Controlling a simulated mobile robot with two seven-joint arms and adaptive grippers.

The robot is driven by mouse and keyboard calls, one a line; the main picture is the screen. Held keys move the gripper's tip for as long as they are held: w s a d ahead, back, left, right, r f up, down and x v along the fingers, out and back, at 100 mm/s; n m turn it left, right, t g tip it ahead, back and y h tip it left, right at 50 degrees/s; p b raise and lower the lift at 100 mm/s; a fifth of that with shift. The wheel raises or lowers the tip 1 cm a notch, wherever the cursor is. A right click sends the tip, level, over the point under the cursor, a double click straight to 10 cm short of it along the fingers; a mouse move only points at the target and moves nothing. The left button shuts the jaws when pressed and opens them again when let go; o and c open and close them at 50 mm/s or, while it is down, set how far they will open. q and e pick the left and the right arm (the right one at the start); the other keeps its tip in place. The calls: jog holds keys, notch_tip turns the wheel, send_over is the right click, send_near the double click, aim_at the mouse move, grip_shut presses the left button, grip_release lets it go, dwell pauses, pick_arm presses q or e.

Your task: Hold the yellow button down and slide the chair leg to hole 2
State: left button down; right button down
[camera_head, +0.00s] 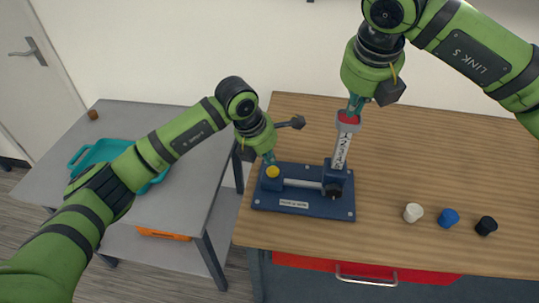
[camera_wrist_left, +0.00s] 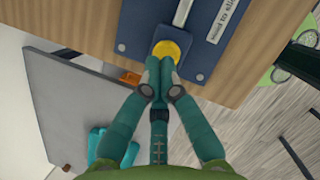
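The yellow button (camera_head: 272,171) sits on a blue block at the left of the blue base plate (camera_head: 262,200). My left gripper (camera_head: 269,160) is shut, its tips at the button; in the left wrist view the closed fingertips (camera_wrist_left: 160,66) meet the button's edge (camera_wrist_left: 172,47). I cannot tell whether the button is pressed. The white chair leg (camera_head: 341,152), marked with numbers, stands slightly tilted in the blue holder (camera_head: 336,181). Its top has a red and grey cap (camera_head: 348,120). My right gripper (camera_head: 354,110) looks shut, its tips at the cap. The holes are too small to read.
White (camera_head: 413,212), blue (camera_head: 448,217) and black (camera_head: 486,226) knobs stand on the wooden table (camera_head: 440,160) to the right. A grey table (camera_head: 196,195) with a teal tray (camera_head: 88,158) is at the left. A red drawer (camera_head: 420,275) is below the table's front edge.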

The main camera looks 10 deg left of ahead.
aim_at(272, 170)
pick_arm(q)
jog(key=shift+f, duration=0.3)
jog(key=shift+f, duration=1.4)
pick_arm(e)
jog(key=shift+f, duration=0.1)
pick_arm(q)
jog(key=shift+s, duration=0.1)
pick_arm(e)
jog(key=shift+f, duration=5.05)
jog(key=shift+r, duration=0.15)
jog(key=shift+r, duration=2.4)
